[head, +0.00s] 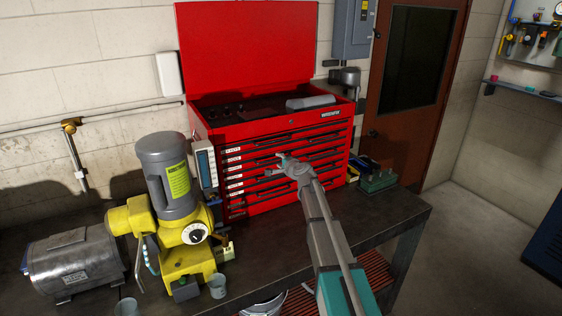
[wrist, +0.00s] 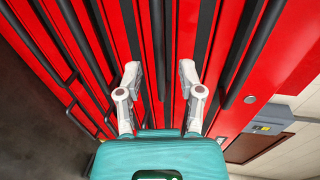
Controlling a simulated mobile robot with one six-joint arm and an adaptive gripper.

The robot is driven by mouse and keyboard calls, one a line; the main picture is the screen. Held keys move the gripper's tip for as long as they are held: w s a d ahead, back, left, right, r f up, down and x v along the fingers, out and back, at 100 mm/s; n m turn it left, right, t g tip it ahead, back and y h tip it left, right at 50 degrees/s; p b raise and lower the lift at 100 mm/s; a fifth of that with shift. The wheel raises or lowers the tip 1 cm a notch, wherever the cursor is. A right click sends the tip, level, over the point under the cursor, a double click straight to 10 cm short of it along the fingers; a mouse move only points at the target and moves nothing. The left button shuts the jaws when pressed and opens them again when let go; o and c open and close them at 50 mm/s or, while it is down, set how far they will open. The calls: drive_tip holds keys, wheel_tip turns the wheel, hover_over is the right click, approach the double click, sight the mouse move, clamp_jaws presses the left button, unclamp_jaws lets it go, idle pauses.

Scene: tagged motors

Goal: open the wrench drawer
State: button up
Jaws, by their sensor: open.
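A red tool chest (head: 330,125) stands on the bench with its lid (head: 246,45) raised. Its front has several shut drawers with long dark handles and small white labels at the left. The labels are too small to read, so I cannot tell which is the wrench drawer. My gripper (head: 268,165) is in front of the middle drawers, reaching from the lower right. In the wrist view my gripper (wrist: 161,75) is open, with two pale fingers pointing at the drawer fronts. A dark handle (wrist: 157,35) runs in line with the gap between them. Contact cannot be told.
A yellow and grey machine (head: 170,195) stands left of the chest, with a metal motor (head: 75,265) beside it. Small cups sit at the front. A green item (head: 377,181) lies right of the chest. The bench's right front (head: 395,220) is clear.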

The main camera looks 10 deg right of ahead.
sight(277, 159)
drive_tip(key=shift+x, duration=1.65)
clamp_jaws()
